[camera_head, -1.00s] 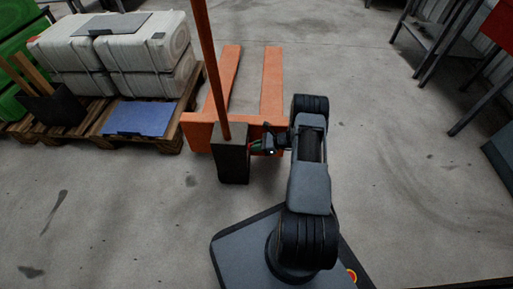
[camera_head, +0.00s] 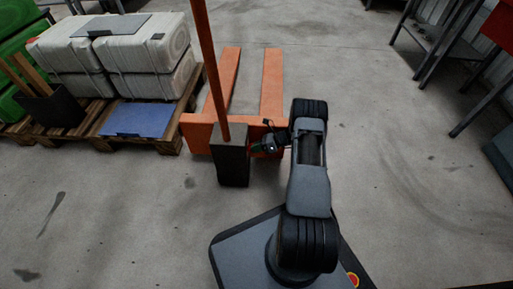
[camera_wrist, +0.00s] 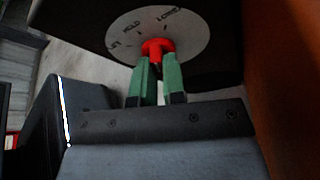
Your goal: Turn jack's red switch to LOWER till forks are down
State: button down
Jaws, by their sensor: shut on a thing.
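The jack's red switch (camera_wrist: 157,49) sticks out from a round pale dial (camera_wrist: 188,42) in the wrist view. The dial reads LIFT, HOLD and LOWER; which mark the switch points at is not clear. My gripper (camera_wrist: 158,65) is shut on the switch with its green fingers on either side. In the head view my gripper (camera_head: 258,147) is at the right side of the jack's dark box (camera_head: 233,163). The orange forks (camera_head: 272,85) extend away from me and are empty; their height off the floor is hard to judge.
The jack's orange handle (camera_head: 207,65) rises from the dark box. To the left, a wooden pallet (camera_head: 168,143) holds white containers (camera_head: 150,58) and a blue sheet (camera_head: 138,118). Dark metal stands (camera_head: 432,45) are at the right. The floor between is clear.

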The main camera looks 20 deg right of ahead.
jog(key=shift+w+a+r, duration=0.1)
jog(key=shift+w+a, duration=0.05)
jog(key=shift+w, duration=0.05)
jog(key=c, duration=1.3)
grip_release()
jog(key=shift+o, duration=0.5)
jog(key=shift+a, duration=0.2)
jog(key=shift+d, duration=0.15)
jog(key=shift+s+d, duration=0.1)
